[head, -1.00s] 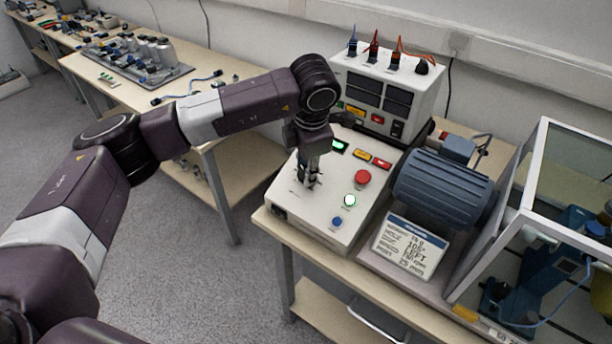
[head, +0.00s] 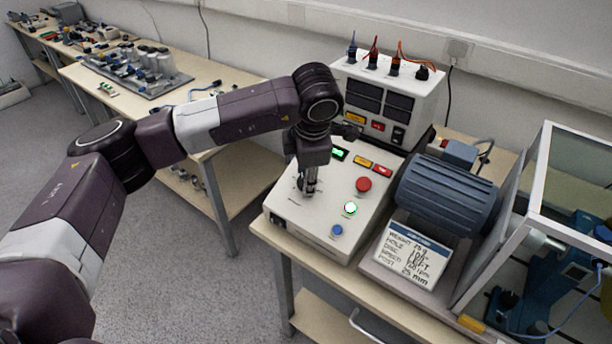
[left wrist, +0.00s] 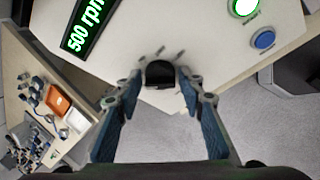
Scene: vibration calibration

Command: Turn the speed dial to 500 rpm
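The speed dial (left wrist: 160,74) is a small dark knob on the sloping white control box (head: 288,222). In the left wrist view it sits between the fingertips of my left gripper (left wrist: 160,80), which appear closed against its sides. In the head view my left gripper (head: 308,190) points down at the box and hides the dial. The green display reads "500 rpm" in the left wrist view (left wrist: 88,25); it also shows lit in the head view (head: 340,153). My right gripper is in neither view.
The box carries a red button (head: 363,185), a lit green button (head: 350,208) and a blue button (head: 337,230). A blue motor (head: 447,193) and a printed card (head: 411,256) stand to the right. A white instrument unit (head: 425,90) stands behind.

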